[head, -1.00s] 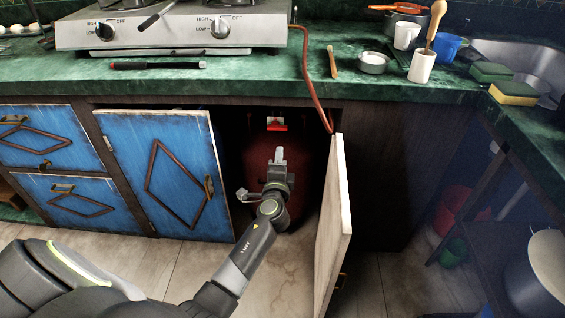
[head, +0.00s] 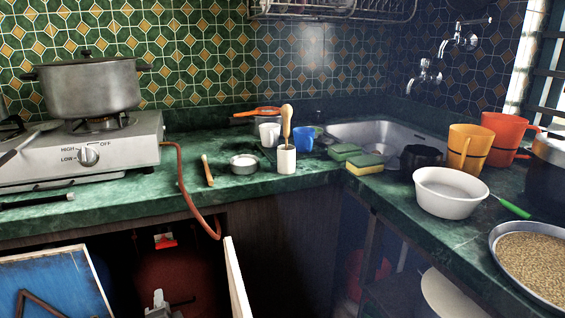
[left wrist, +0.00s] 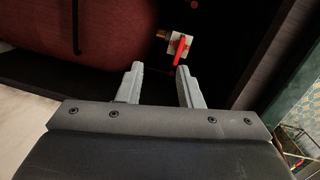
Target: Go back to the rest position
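My left gripper (head: 160,304) is at the bottom edge of the head view, in front of the open cabinet under the counter. In the left wrist view the gripper (left wrist: 158,84) has its two fingers apart with nothing between them. A red gas cylinder (head: 137,277) stands in the dark cabinet; it also fills the upper left of the left wrist view (left wrist: 100,22). A valve with a red lever (left wrist: 180,49) is beyond the fingertips, apart from them. A red part (head: 165,241) shows above the cylinder in the head view. My right gripper is in neither view.
A blue cabinet door (head: 62,280) stands left of the opening, and another open door (head: 236,278) stands edge-on to its right. A red hose (head: 190,195) hangs from the hotplate (head: 125,150), which bears a pot (head: 90,88). A bowl (head: 450,192) and cups stand on the counter.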

